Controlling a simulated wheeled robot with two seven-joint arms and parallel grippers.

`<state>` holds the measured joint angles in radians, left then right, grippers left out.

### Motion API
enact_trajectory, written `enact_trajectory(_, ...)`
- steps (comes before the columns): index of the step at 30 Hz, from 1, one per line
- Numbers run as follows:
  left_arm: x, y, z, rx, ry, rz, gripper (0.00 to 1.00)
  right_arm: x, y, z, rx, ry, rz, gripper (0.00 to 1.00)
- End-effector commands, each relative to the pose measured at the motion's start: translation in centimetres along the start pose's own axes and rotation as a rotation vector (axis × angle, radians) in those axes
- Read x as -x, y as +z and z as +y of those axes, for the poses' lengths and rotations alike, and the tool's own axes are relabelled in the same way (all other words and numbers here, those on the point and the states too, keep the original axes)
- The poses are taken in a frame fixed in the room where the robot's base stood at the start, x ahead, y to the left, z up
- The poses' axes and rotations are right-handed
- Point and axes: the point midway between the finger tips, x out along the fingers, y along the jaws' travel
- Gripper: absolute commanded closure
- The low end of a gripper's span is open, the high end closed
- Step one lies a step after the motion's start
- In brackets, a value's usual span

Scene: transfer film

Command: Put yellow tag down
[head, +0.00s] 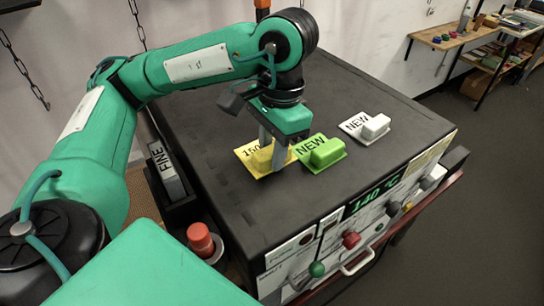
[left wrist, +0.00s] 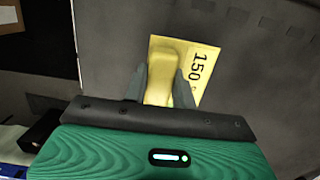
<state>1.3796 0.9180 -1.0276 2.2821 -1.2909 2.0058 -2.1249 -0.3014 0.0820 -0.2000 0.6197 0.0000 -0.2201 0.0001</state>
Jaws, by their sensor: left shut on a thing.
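The yellow tag (head: 248,150) is a flat plate with a raised block and a "150" marking. It is at the left of the row of tags on the dark machine top (head: 330,100). My left gripper (head: 274,147) points down over it and is shut on its block. In the left wrist view the yellow tag (left wrist: 205,62) sits between the two fingers (left wrist: 160,88). I cannot tell whether its plate touches the top. My right gripper is not in view.
A green tag (head: 326,153) marked "NEW" lies just right of the yellow one. A white tag (head: 375,127) marked "NEW" lies farther right. The front panel (head: 350,225) has several knobs and a 140 °C display. The back of the top is clear.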

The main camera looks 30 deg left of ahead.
Motion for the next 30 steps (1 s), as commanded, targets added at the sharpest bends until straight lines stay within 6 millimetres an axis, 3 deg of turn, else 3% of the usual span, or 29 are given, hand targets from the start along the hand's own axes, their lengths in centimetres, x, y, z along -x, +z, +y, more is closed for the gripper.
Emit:
enact_trajectory(6, -2.4, -0.2, 0.0, 0.001, 0.0, -0.003, 0.95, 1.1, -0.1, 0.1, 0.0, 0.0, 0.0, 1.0)
enact_trajectory(19, -3.0, -0.3, 0.0, 0.0, 0.0, -0.001, 0.95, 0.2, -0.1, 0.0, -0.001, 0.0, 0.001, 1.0)
enact_trajectory(20, -2.8, -0.3, 0.0, 0.0, 0.0, -0.001, 0.68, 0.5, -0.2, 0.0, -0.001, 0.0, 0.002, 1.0)
enact_trajectory(22, -2.8, -0.3, 0.0, 0.0, 0.0, -0.001, 0.54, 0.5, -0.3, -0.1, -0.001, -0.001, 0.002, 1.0)
enact_trajectory(30, -2.8, -0.3, 0.0, 0.0, 0.0, -0.002, 0.52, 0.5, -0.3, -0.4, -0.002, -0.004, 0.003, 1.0)
